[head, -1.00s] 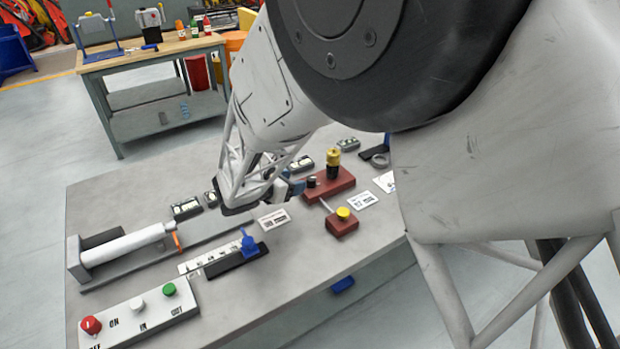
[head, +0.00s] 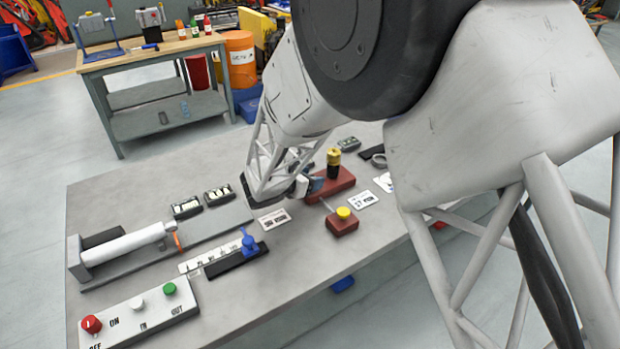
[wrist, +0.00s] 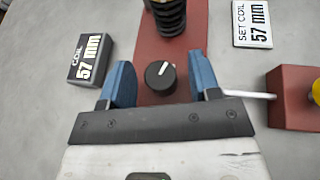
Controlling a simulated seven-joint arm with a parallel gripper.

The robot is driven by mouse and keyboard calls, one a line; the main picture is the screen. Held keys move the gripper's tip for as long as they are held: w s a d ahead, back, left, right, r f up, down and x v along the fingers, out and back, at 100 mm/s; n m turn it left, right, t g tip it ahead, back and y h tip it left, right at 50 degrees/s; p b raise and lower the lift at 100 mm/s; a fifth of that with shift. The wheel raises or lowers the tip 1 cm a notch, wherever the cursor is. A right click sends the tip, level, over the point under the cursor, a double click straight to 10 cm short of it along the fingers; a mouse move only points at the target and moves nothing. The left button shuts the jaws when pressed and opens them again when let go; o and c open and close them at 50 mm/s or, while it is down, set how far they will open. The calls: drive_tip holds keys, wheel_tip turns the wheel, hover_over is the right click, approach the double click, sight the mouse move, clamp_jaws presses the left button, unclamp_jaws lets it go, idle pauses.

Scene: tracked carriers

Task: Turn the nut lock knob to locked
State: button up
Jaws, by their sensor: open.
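The knob (wrist: 160,77) is round and black with a white pointer line, which points up and slightly right in the wrist view. It sits on a dark red base (wrist: 146,97), near a black coil (wrist: 172,18). My gripper (wrist: 161,63) is open, its blue fingers on either side of the knob with a visible gap at each side. In the head view my gripper (head: 310,187) is at the left end of the red base (head: 343,183) and hides the knob. No lock marking is readable.
A red block (head: 342,227) with a yellow button stands in front of the base, with a pale rod beside my right finger. A coil display (wrist: 90,60) and a set-coil card (wrist: 252,23) both read 57 mm. A blue-handled slider (head: 248,242) is at left.

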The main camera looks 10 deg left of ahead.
drive_tip(key=shift+c, duration=0.5)
drive_tip(key=c, duration=0.8)
drive_tip(key=shift+r+n+t, duration=0.1)
drive_tip(key=shift+n+t, duration=0.2)
drive_tip(key=shift+c, duration=0.2)
drive_tip(key=shift+d+n+t+y, duration=0.15)
drive_tip(key=shift+n+t+y, duration=0.65)
drive_tip(key=shift+n+y, duration=1.3)
drive_tip(key=shift+y, duration=0.3)
drive_tip(key=o, duration=0.9)
drive_tip(key=shift+o, duration=0.2)
drive_tip(key=shift+s, duration=0.1)
